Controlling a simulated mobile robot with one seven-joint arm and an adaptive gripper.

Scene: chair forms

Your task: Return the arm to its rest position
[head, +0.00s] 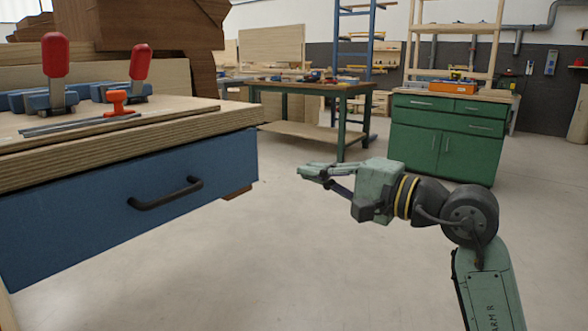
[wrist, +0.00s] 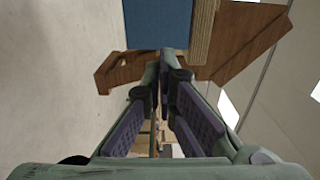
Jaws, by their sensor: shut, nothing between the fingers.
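My gripper (head: 303,171) is at the end of my arm, in the middle of the head view, pointing left. It is in free air, to the right of the blue drawer front and apart from it. In the wrist view the fingertips (wrist: 168,55) meet, with nothing held between them. My arm bends down from the wrist to the lower right of the head view.
A workbench with a blue drawer (head: 90,220) and black handle (head: 165,193) stands at left, with red-handled clamps (head: 55,70) on top. A green cabinet (head: 445,140) and a green-legged table (head: 315,88) stand behind. The floor (head: 290,260) between is clear.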

